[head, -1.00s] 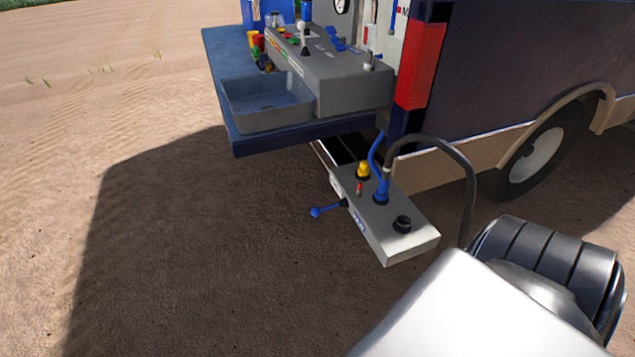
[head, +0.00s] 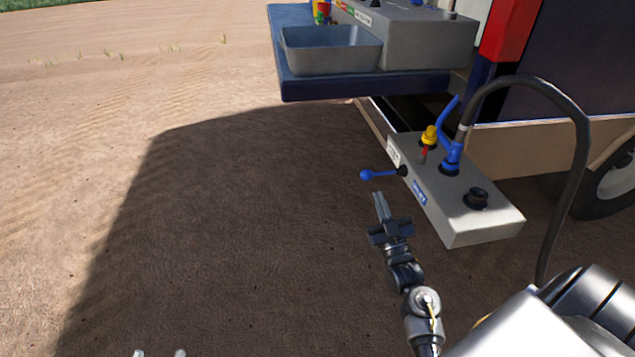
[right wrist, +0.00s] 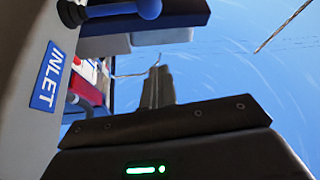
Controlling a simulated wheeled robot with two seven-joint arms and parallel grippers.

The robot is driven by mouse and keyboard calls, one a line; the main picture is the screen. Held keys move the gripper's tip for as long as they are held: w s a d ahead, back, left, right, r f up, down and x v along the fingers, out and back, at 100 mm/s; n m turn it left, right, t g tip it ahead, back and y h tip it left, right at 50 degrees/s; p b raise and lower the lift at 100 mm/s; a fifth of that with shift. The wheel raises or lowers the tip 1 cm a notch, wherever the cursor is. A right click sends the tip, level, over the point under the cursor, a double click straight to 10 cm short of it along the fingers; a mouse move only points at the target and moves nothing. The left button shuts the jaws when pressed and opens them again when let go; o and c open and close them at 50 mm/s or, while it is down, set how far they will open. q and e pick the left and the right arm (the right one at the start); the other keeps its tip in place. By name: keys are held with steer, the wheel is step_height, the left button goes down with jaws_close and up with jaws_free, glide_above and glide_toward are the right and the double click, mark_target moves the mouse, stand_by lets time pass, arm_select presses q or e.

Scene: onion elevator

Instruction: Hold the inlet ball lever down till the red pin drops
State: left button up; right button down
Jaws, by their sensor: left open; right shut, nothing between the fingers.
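The inlet ball lever (head: 367,175) is a blue ball on a short blue rod, sticking out roughly level from the left side of a grey box (head: 484,226). The ball also shows at the top of the right wrist view (right wrist: 149,8). A small red pin (head: 424,155) stands on the box top beside a yellow cap. My right gripper (head: 379,196) is shut and empty, its tips just below and right of the ball, apparently apart from it. Its fingers show in the right wrist view (right wrist: 157,75). My left gripper (head: 159,353) is open, only its fingertips showing at the bottom edge.
The box has a blue INLET label (right wrist: 48,76), a blue hose fitting (head: 451,157) and a black knob (head: 477,198). A thick black hose (head: 585,130) arches on the right. A blue shelf (head: 345,87) with a grey basin overhangs behind. Open ground lies left.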

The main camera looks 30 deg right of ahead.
arm_select(q)
steer(key=shift+r, duration=0.1)
arm_select(e)
steer(key=shift+r, duration=0.1)
step_height(320, 180, up, 5)
glide_above(369, 177)
steer(key=s+a, duration=0.2)
steer(key=f, duration=0.1)
steer(key=f+b, duration=0.1)
steer(key=w+d+f, duration=0.1)
steer(key=shift+f+b, duration=0.25)
steer(key=shift+b, duration=0.15)
arm_select(q)
steer(key=s+d+r+m+t+h, duration=0.1)
steer(key=d+r+t+h, duration=0.2)
steer(key=r, duration=0.3)
steer(key=shift+s+d+r+m+h, duration=0.2)
steer(key=shift+r+m+h, duration=0.1)
steer(key=shift+h, duration=0.4)
arm_select(e)
steer(key=shift+w+d+f, duration=0.1)
steer(key=shift+f, duration=0.15)
arm_select(q)
steer(key=shift+t, duration=0.3)
arm_select(e)
steer(key=shift+f, duration=0.15)
